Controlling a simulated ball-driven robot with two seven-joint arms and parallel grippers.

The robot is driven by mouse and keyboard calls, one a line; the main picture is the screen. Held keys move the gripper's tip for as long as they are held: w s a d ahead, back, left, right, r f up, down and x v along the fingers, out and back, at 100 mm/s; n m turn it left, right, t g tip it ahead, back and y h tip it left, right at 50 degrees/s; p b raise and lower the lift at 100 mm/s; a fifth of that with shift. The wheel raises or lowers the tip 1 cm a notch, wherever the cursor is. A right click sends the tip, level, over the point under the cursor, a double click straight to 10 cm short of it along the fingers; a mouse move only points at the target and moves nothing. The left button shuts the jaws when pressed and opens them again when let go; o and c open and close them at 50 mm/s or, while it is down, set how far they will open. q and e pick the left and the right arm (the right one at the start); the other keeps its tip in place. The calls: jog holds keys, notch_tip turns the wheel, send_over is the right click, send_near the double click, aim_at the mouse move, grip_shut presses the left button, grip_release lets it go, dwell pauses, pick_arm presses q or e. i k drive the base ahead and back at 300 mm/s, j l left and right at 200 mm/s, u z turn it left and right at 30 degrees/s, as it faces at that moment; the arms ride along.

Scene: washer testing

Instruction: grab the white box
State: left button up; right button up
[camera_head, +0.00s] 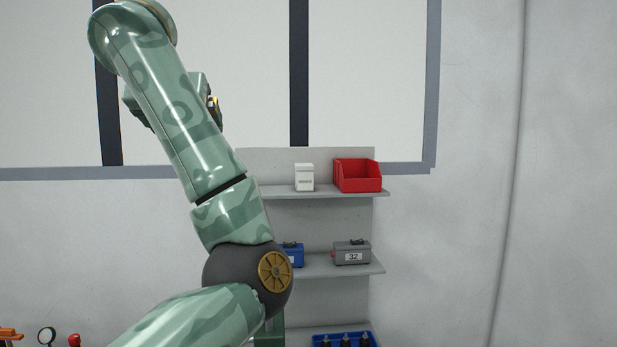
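The white box (304,177) stands upright on the top shelf of a grey rack, left of a red bin. My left arm comes in from the bottom left and rises high in front of the rack's left side. Its upper end is up and left of the white box, well apart from it in the picture. A green part with a dark and yellow piece shows behind the arm; I cannot tell whether it is the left gripper, and no fingertips can be made out. My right gripper is not in view.
The red bin (357,177) stands close right of the white box on the top shelf (330,192). The middle shelf holds a grey case marked 32 (351,254) and a partly hidden blue case (295,254). A blue tray (343,338) with dark items is below. The wall right of the rack is bare.

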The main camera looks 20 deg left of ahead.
aim_at(303, 172)
jog(key=i, duration=1.8)
